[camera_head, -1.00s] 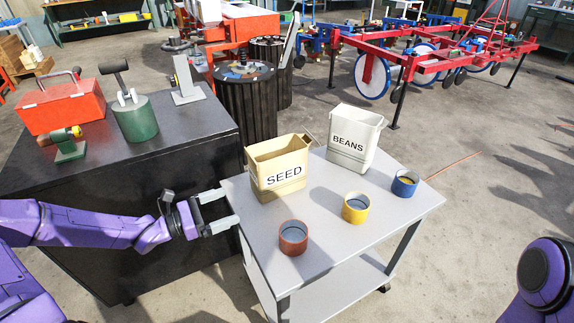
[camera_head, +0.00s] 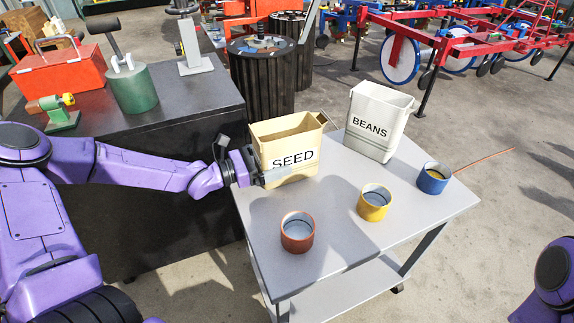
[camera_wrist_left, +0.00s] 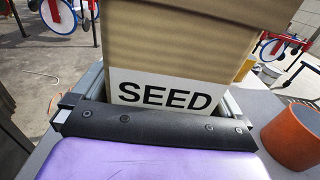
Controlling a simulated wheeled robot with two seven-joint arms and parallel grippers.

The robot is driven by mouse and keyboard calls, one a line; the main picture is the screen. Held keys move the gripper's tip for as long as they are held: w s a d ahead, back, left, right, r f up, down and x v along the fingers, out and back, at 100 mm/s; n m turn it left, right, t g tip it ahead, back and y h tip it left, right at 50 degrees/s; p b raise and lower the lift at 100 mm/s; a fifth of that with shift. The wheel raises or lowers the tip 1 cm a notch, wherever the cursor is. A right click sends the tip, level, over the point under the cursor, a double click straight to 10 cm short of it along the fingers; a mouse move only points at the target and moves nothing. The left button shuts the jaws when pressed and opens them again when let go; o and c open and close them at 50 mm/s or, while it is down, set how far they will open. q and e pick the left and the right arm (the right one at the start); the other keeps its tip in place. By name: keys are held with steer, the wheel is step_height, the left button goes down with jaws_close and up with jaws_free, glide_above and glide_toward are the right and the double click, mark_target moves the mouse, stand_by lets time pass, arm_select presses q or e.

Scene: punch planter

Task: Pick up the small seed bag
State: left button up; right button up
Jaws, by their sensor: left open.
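The tan seed container (camera_head: 296,148), labelled SEED, stands upright and open-topped at the left back of the grey cart. It looks like a rigid bin; I see no separate small bag. My left gripper (camera_head: 270,172) is at its left side, low on the wall, with one finger along the labelled face. In the left wrist view the container (camera_wrist_left: 185,45) fills the middle, between the two open fingers of the gripper (camera_wrist_left: 163,88). Whether the fingers touch it I cannot tell. My right gripper is out of view; only part of my right arm shows at lower right.
The grey cart top (camera_head: 345,195) also holds a white BEANS bin (camera_head: 378,122) close to the right, and red (camera_head: 297,233), yellow (camera_head: 374,204) and blue (camera_head: 433,179) cups. A dark workbench (camera_head: 185,130) with tools stands left of the cart.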

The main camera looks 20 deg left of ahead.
arm_select(q)
steer(key=shift+w+d, duration=0.4)
steer(key=shift+a, duration=0.1)
steer(key=shift+c, duration=1.2)
steer(key=c, duration=1)
steer(key=shift+r, duration=0.2)
steer(key=c, duration=0.5)
steer(key=shift+o, duration=0.2)
